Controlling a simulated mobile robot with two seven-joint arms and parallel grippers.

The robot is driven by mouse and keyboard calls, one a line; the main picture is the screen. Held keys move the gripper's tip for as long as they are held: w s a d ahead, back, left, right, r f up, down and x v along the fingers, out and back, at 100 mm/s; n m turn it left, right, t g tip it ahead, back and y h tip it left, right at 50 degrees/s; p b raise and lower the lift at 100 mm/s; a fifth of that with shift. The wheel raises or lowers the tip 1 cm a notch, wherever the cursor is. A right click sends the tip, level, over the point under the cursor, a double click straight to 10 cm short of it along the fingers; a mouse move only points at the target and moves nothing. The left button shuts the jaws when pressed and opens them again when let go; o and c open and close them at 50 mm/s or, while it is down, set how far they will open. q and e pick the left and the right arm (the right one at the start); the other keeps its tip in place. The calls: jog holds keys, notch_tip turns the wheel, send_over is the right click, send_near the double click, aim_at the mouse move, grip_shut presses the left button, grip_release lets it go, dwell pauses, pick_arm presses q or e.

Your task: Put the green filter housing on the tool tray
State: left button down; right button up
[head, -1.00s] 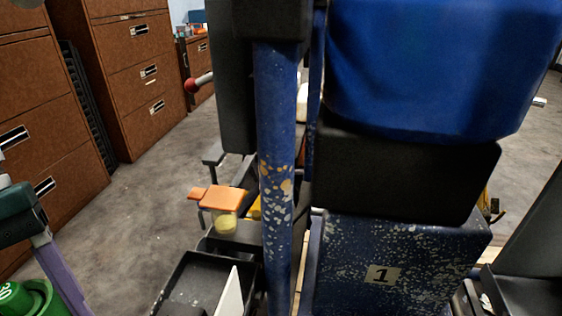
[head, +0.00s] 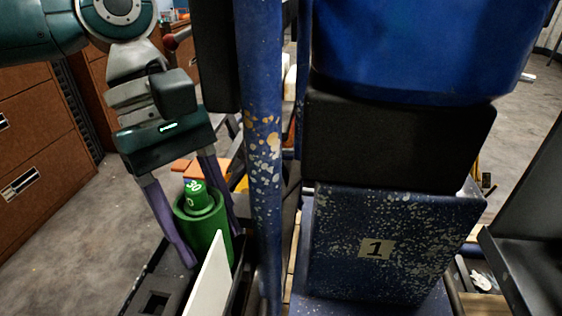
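The green filter housing (head: 207,228) is a green cylinder with a narrower neck marked with white digits. It stands roughly upright between the two purple fingers of my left gripper (head: 212,250), in the lower left of the head view. The fingers lie along its left and right sides and hold it. The black tool tray (head: 180,291) is below and around it, at the bottom of the view. The housing's lower end is partly hidden by a white panel, so I cannot tell whether it touches the tray. My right gripper is not in view.
The white panel (head: 210,280) stands upright close to the housing's right. A speckled blue post (head: 265,150) rises just right of my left gripper. An orange piece (head: 183,165) shows behind the fingers. The blue machine body (head: 375,250) marked 1 fills the middle right.

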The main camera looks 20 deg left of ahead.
pick_arm(q)
jog(key=shift+f, duration=0.6)
jog(key=c, duration=0.5)
grip_release()
jog(key=shift+f, duration=0.1)
jog(key=p+v, duration=0.3)
jog(key=v, duration=0.9)
